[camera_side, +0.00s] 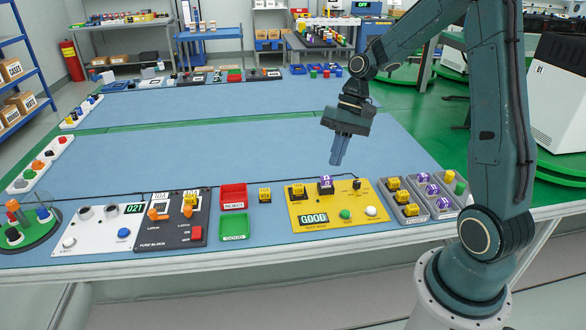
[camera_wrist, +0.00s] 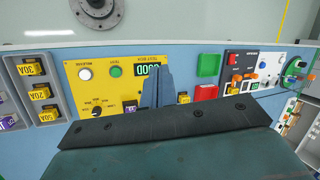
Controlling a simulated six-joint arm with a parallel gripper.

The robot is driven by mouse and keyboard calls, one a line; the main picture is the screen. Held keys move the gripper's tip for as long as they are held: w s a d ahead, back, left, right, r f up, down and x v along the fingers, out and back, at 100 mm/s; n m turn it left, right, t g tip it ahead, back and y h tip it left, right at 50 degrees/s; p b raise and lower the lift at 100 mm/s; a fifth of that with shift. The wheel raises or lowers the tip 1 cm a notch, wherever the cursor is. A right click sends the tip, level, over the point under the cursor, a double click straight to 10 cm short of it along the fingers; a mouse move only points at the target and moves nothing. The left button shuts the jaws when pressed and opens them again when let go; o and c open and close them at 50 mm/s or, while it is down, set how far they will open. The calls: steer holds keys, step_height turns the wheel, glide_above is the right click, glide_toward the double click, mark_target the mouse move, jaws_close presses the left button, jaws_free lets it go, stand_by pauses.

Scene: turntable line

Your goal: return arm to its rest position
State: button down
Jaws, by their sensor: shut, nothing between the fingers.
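My gripper (camera_side: 336,162) is shut and empty. It hangs fingers-down in the air above the blue table (camera_side: 235,160), behind the yellow test box (camera_side: 300,215) and clear of it. In the wrist view the closed fingers (camera_wrist: 157,88) stand in front of the test box (camera_wrist: 105,75) and cover part of it. A purple fuse (camera_side: 326,182) sits at the top of the box. My arm is bent over from its base at the right.
A yellow fuse (camera_side: 264,195) stands between the box and the red bin (camera_side: 233,190), with the green bin (camera_side: 234,234) below. The black fuse block (camera_side: 180,238) and a white panel (camera_side: 95,240) are left. Grey fuse trays (camera_side: 419,217) are right. The table's middle is clear.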

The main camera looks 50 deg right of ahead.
steer(key=s+a+r+n+t+h, duration=0.2)
steer(key=s+a+r+n+h, duration=0.1)
steer(key=s+a+r, duration=0.45)
steer(key=s+a+r+n+t+h, duration=0.1)
steer(key=s+a+r+n+t, duration=0.1)
steer(key=s+r, duration=0.3)
steer(key=s+a+t, duration=0.1)
steer(key=s, duration=0.2)
steer(key=shift+s+a+r+n+h, duration=0.2)
steer(key=shift+a+r+n+h, duration=0.1)
steer(key=shift+n+h, duration=0.1)
